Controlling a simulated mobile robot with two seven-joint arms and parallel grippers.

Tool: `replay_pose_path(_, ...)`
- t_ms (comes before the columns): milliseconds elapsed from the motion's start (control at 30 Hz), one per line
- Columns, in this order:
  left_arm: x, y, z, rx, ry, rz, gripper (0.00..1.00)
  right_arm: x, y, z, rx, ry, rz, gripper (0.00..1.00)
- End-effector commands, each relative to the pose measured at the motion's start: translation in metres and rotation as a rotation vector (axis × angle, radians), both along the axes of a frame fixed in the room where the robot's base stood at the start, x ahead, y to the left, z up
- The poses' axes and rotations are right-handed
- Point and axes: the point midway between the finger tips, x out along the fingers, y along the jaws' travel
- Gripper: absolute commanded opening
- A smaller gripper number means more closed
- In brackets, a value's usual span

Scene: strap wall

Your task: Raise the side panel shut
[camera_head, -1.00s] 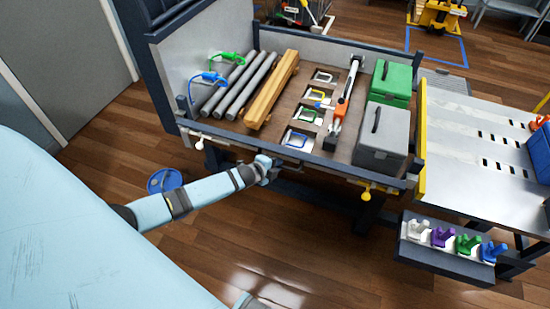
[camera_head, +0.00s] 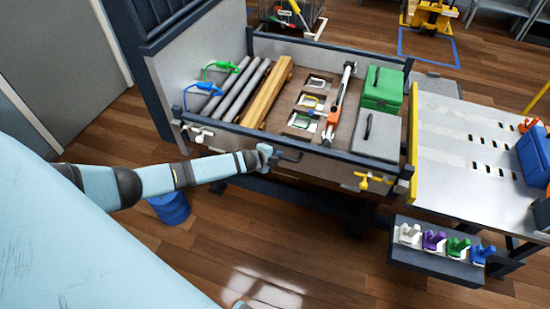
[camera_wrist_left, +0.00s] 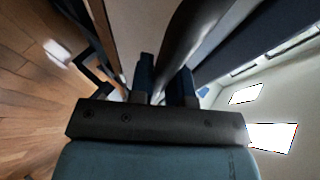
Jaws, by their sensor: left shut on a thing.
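The side panel (camera_head: 235,140) is the long front wall of the cart bed, grey with a dark top rail. In the head view it stands roughly upright; I cannot tell whether it is fully flush at its ends. My left gripper (camera_head: 272,157) is at the panel's outer face, shut on its dark handle (camera_head: 290,158). In the left wrist view the two fingers (camera_wrist_left: 165,85) are close together, and a dark angled bar (camera_wrist_left: 92,75) shows beside them. A white latch (camera_head: 198,134) is near the panel's left end, a yellow latch (camera_head: 372,181) near its right end.
The bed holds grey pipes (camera_head: 240,90), wooden beams (camera_head: 268,92), a green case (camera_head: 383,88) and a grey case (camera_head: 377,135). A slotted metal table (camera_head: 465,140) and a rack of coloured clips (camera_head: 435,262) stand at the right. A blue bin (camera_head: 170,208) is below my left arm.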

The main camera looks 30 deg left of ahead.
Motion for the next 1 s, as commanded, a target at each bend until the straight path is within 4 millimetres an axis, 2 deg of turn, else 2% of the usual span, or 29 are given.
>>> replay_pose_path(467,0.004,0.000,0.003,0.000,-0.005,-0.002,0.00,0.002,0.001,0.005,0.003,-0.009,0.000,0.43)
replay_pose_path(500,0.004,0.000,0.003,0.000,-0.005,-0.002,0.19,0.002,0.001,0.005,0.003,-0.009,0.000,0.43)
replay_pose_path(533,0.004,0.000,0.003,0.000,-0.005,-0.002,0.26,0.002,0.001,0.005,0.003,-0.008,0.000,0.43)
replay_pose_path(833,0.000,0.001,0.003,0.000,-0.002,-0.001,0.27,0.002,0.000,0.004,0.002,-0.006,0.000,0.43)
replay_pose_path(1000,-0.019,0.005,0.015,0.002,-0.001,-0.001,0.27,0.001,0.000,0.007,-0.002,-0.006,0.001,0.43)
